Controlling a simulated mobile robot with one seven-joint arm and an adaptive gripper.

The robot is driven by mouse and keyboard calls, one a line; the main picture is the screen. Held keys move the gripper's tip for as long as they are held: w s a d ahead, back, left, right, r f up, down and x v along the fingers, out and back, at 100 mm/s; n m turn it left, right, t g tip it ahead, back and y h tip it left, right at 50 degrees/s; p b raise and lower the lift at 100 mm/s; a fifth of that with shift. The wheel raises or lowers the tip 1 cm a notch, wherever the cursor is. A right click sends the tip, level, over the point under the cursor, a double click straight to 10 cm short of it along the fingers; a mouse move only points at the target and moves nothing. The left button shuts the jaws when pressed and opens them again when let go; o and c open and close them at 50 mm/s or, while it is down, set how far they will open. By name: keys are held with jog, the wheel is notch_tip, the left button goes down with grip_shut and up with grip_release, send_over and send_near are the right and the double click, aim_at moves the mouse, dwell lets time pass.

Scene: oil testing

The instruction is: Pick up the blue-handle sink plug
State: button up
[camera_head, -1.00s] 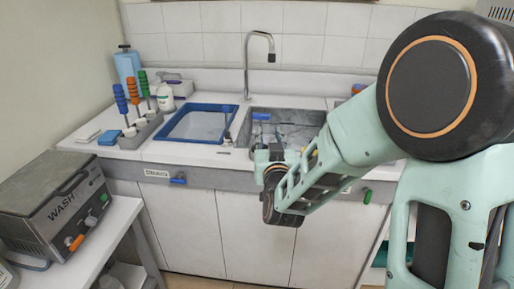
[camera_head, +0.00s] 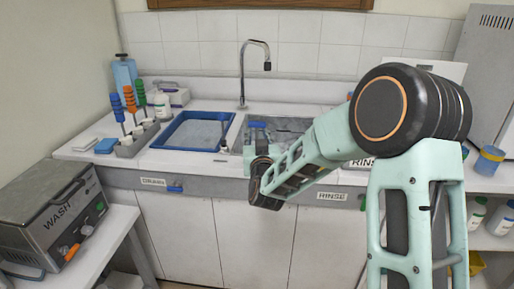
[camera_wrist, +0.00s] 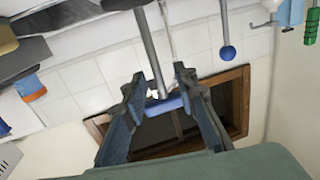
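In the wrist view, which is upside down, a blue bar-shaped handle (camera_wrist: 168,104) sits at the end of a grey metal rod (camera_wrist: 151,50). I take it for the blue-handle sink plug. My gripper (camera_wrist: 160,92) has a finger on each side of the rod, near the handle. The fingers stand apart and look open; whether they touch it is unclear. In the head view a blue handle (camera_head: 257,124) shows at the left of the right basin, just beyond my wrist.
A rod with a blue ball end (camera_wrist: 228,52) stands off to the right in the wrist view. The tap (camera_head: 242,75) rises behind the basins. The blue-rimmed left basin (camera_head: 164,142), a brush rack (camera_head: 138,140) and the wash machine (camera_head: 50,215) lie left.

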jog(key=shift+w+a, duration=0.1)
jog(key=shift+w, duration=0.3)
grip_shut()
jog(key=shift+r, duration=0.1)
